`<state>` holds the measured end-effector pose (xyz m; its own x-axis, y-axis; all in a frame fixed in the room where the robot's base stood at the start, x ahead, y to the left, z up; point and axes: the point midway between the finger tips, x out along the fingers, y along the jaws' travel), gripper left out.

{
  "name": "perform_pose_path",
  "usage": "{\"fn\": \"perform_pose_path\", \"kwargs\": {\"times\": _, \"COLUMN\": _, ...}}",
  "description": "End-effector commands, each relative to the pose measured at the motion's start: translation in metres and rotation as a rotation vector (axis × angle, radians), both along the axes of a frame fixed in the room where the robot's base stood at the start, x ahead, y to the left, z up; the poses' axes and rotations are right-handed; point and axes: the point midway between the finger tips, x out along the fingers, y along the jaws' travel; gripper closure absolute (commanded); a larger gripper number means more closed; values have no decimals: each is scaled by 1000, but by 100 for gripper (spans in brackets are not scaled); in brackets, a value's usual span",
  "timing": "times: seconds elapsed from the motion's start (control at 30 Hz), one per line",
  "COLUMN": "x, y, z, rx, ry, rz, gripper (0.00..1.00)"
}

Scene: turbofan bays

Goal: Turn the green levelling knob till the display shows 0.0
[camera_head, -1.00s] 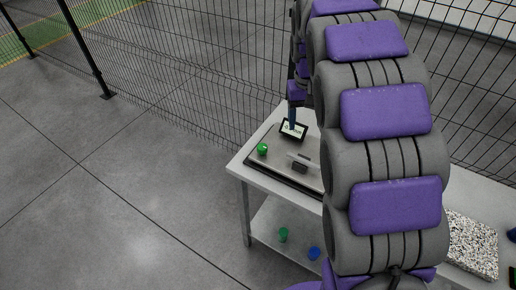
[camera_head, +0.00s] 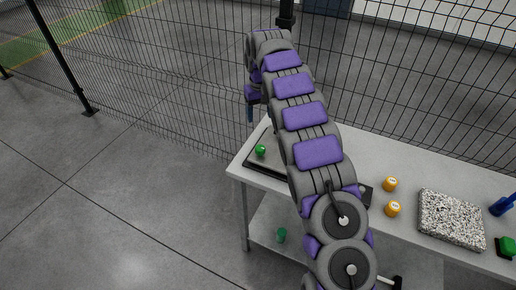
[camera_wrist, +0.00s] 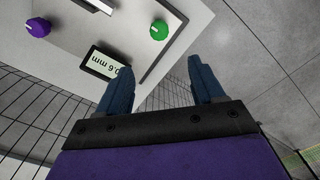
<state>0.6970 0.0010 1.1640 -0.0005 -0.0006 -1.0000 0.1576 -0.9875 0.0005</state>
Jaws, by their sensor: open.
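The green knob (camera_head: 260,151) sits on the panel of a flat device (camera_head: 255,168) on the table. In the wrist view the green knob (camera_wrist: 159,30) has a white mark and lies beyond my fingertips, apart from them. The display (camera_wrist: 107,65) appears upside down there and seems to read 0.6 mm; a sign in front of the digits cannot be made out. My arm hides the display in the head view. My gripper (camera_wrist: 163,78) is open and empty, its blue fingers spread. In the head view a blue finger (camera_head: 250,113) hangs above and behind the green knob.
A purple knob (camera_wrist: 38,27) is on the same panel. Two orange-yellow pieces (camera_head: 390,184), a speckled slab (camera_head: 450,219) and a green block (camera_head: 507,247) are on the table to the right. A wire fence (camera_head: 160,100) stands behind. A green item (camera_head: 282,235) is on the lower shelf.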

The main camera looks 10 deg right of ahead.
Motion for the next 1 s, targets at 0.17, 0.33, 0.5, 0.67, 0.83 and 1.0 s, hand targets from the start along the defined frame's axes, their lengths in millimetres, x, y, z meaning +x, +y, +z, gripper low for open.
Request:
{"fn": "perform_pose_path", "kwargs": {"times": 0.17, "x": -1, "y": -1, "z": -23, "rx": -1, "ry": 5, "rz": -1, "gripper": 33}}
{"fn": "perform_pose_path", "kwargs": {"times": 0.33, "x": -1, "y": -2, "z": -57, "rx": -1, "ry": 5, "rz": -3, "gripper": 33}}
{"fn": "perform_pose_path", "kwargs": {"times": 0.5, "x": -2, "y": 0, "z": -91, "rx": -1, "ry": 5, "rz": -1, "gripper": 33}}
{"fn": "perform_pose_path", "kwargs": {"times": 0.67, "x": -1, "y": -1, "z": -122, "rx": 1, "ry": 2, "rz": -2, "gripper": 33}}
{"fn": "perform_pose_path", "kwargs": {"times": 0.83, "x": -2, "y": -1, "z": -151, "rx": 0, "ry": 5, "rz": -1, "gripper": 33}}
{"fn": "perform_pose_path", "kwargs": {"times": 1.0, "x": -1, "y": 0, "z": -166, "rx": 1, "ry": 3, "rz": -1, "gripper": 33}}
